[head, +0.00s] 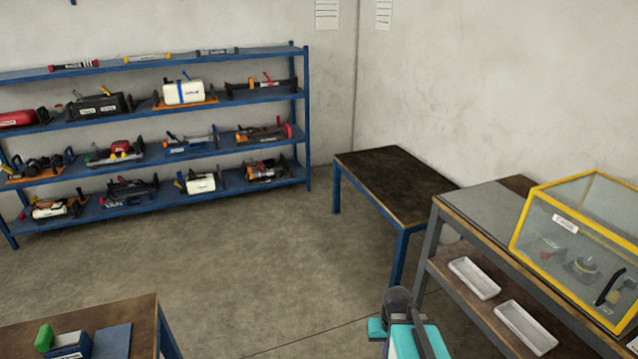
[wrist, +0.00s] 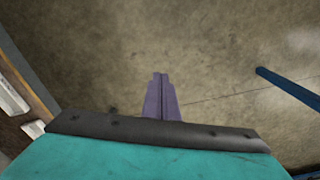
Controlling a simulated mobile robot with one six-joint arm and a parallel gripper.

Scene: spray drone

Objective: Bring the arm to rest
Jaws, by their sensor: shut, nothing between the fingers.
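My gripper shows in the wrist view (wrist: 160,80), its two purple-grey fingers together with nothing between them. It points at bare concrete floor. In the head view my teal and grey arm (head: 410,335) shows at the bottom, right of centre, in front of the grey workbench. The fingers cannot be made out in the head view. The gripper touches nothing that I can see.
A grey workbench (head: 440,250) with a yellow-framed clear case (head: 560,225) and white trays (head: 474,277) stands close on the right. A dark-topped table (head: 390,180), blue shelves (head: 150,160) of tools and a front-left table (head: 130,315) surround open floor (head: 250,260).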

